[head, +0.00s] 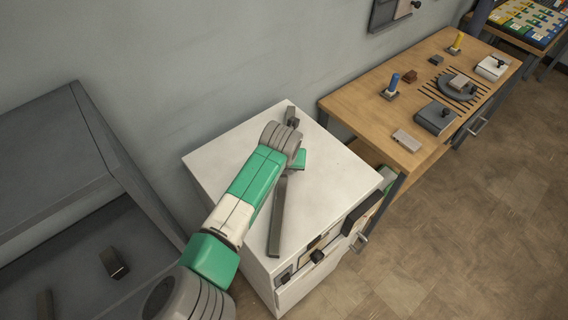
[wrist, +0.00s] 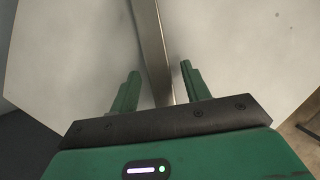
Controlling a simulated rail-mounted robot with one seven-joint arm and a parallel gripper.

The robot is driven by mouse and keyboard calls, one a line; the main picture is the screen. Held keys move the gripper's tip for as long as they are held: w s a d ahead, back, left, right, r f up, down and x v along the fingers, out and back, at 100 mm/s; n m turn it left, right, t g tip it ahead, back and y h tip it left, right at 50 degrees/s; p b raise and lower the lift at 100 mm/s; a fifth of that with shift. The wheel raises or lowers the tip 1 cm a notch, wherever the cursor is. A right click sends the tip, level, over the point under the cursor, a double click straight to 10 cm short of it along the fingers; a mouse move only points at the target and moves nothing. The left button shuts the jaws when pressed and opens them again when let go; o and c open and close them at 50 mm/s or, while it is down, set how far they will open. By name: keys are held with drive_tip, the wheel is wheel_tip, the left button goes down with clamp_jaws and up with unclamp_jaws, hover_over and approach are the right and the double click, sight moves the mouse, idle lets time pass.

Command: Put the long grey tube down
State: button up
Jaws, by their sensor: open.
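The long grey tube (head: 279,217) lies along the white top of the cabinet (head: 329,178), its near end close to the front edge. Its middle is hidden behind my arm in the head view. In the wrist view the tube (wrist: 151,38) runs from the top edge down between my fingers. My gripper (wrist: 160,72) is open, with one green finger on each side of the tube and a gap on both sides. In the head view one green finger shows just right of the tube.
A wooden workbench (head: 440,75) with several small parts and fixtures stands to the right. A dark grey cabinet (head: 60,150) with small blocks inside is at the left. The wall is close behind. The right part of the white top is clear.

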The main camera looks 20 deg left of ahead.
drive_tip(key=p+v, duration=0.2)
drive_tip(key=v, duration=1)
drive_tip(key=shift+r, duration=0.1)
